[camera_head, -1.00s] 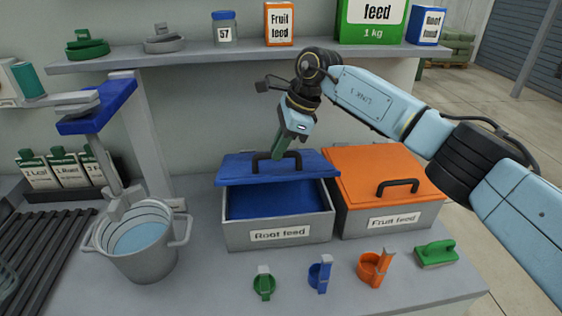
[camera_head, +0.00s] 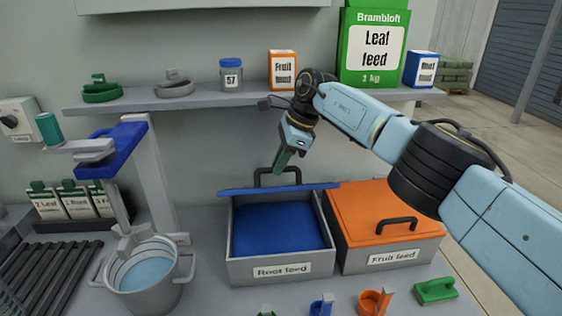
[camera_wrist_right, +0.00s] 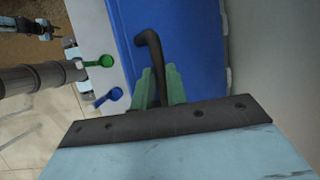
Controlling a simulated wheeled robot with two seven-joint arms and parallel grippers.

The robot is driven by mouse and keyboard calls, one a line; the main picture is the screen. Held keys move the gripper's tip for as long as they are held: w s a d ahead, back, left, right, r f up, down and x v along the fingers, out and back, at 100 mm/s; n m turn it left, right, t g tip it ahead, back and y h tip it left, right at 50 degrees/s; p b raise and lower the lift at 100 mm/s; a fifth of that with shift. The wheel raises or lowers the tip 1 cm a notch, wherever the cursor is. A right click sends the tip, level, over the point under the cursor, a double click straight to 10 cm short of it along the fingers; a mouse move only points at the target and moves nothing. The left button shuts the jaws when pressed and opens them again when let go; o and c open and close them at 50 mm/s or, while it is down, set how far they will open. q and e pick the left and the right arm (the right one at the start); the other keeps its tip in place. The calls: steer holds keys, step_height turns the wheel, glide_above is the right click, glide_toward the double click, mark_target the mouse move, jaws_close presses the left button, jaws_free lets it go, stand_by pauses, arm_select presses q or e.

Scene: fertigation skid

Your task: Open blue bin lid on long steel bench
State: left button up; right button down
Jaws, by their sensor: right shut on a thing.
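The blue lid (camera_head: 325,186) of the Root feed bin (camera_head: 248,270) is tilted up, seen nearly edge-on at the bin's back. The bin stands open and shows blue contents (camera_head: 280,228). My right gripper (camera_head: 288,172) is shut on the lid's black handle (camera_head: 263,171). In the right wrist view, the green fingers (camera_wrist_right: 160,88) close around the black handle (camera_wrist_right: 147,48), with the blue lid (camera_wrist_right: 200,45) behind it. My left gripper is not seen in the head view.
The orange-lidded Fruit feed bin (camera_head: 385,215) stands closed to the right. A shelf (camera_head: 200,98) with boxes and a jar (camera_head: 231,74) runs above the bins. A bucket (camera_head: 150,278) stands to the left.

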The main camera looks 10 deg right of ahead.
steer(key=shift+w+d+f, duration=0.15)
steer(key=shift+d+f, duration=0.05)
steer(key=shift+f, duration=0.15)
steer(key=c, duration=1.8)
jaws_free()
steer(key=o, duration=0.4)
steer(key=shift+w+a+f, duration=0.1)
steer(key=shift+w+f, duration=0.1)
steer(key=shift+w, duration=0.35)
steer(key=shift+s+r, duration=0.25)
steer(key=shift+w+r, duration=0.1)
steer(key=shift+r, duration=0.2)
steer(key=v, duration=1.3)
